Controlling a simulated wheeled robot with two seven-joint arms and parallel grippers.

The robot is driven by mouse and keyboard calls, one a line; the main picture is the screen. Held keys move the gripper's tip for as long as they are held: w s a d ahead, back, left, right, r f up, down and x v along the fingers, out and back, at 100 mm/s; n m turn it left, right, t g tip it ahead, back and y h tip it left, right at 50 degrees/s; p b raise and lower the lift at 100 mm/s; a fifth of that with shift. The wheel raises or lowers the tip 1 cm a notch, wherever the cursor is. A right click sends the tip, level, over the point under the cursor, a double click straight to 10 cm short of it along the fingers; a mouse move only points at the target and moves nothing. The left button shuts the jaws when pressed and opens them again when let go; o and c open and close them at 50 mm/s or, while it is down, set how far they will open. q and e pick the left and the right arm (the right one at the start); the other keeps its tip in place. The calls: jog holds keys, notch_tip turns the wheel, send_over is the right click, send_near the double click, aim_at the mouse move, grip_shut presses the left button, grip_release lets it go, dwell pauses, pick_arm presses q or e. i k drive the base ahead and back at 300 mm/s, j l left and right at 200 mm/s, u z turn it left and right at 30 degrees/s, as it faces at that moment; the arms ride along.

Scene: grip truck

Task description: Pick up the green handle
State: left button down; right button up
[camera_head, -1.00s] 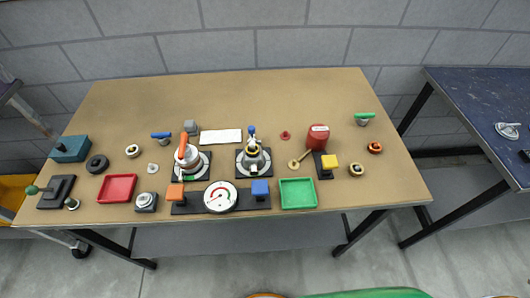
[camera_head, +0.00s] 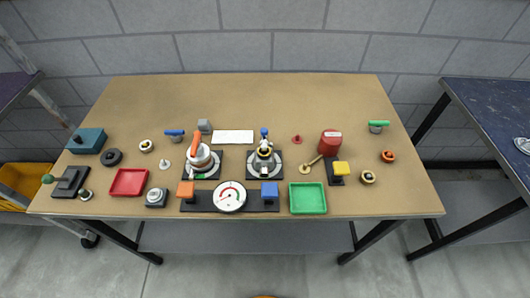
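The green handle (camera_head: 379,123) is a short green bar on a small grey cylindrical base. It stands near the right edge of the wooden table (camera_head: 290,95), behind an orange ring. My left and right grippers are not in view, and nothing touches the green handle.
A red canister (camera_head: 330,143), a yellow block (camera_head: 341,168) and an orange ring (camera_head: 388,156) stand near the handle. A green tray (camera_head: 307,198) and a gauge panel (camera_head: 229,197) lie at the front. The back of the table is clear. A dark blue table (camera_head: 500,115) stands at the right.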

aim_at(372, 124)
jog(key=l+u, duration=0.2)
jog(key=l, duration=0.25)
jog(key=l+u, duration=0.2)
jog(key=l, duration=0.3)
jog(key=l+u, duration=0.2)
jog(key=l, duration=0.25)
jog(key=k+l+u, duration=0.2)
jog(key=l, duration=0.25)
jog(key=l+u, duration=0.2)
jog(key=l, duration=0.25)
jog(key=k+l+u, duration=0.2)
jog(key=l, duration=0.2)
